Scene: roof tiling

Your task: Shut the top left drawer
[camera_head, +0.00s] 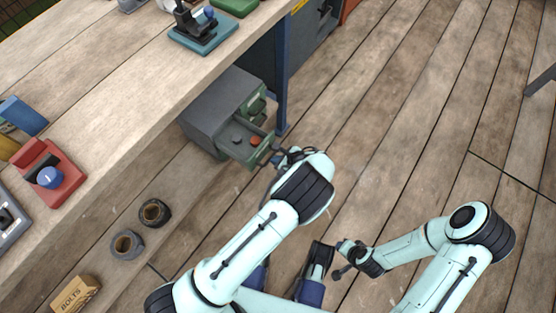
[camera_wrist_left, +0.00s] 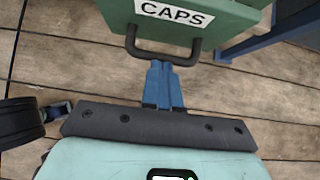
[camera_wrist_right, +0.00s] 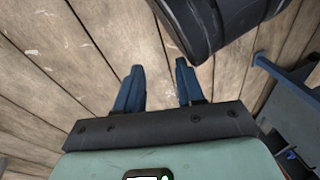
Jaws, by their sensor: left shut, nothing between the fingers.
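A grey drawer cabinet (camera_head: 207,108) stands on the floor under the workbench. Its green drawer (camera_head: 236,152) on the left side is pulled out, with a few small dark and reddish things inside. The left wrist view shows a green drawer front labelled CAPS (camera_wrist_left: 210,22) with a dark bar handle (camera_wrist_left: 165,57). My left gripper (camera_head: 277,159) is shut and empty in front of this drawer. In the left wrist view its fingertips (camera_wrist_left: 165,64) are at the handle; I cannot tell whether they touch it. My right gripper (camera_wrist_right: 158,72) is open and empty, low over the floor.
A second green drawer (camera_head: 254,106) beside it also sticks out somewhat. A blue bench leg (camera_head: 282,90) stands close to the cabinet. The wooden workbench (camera_head: 130,90) overhangs it. Two dark rings (camera_head: 127,244) and a BOLTS box (camera_head: 76,293) lie at lower left.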

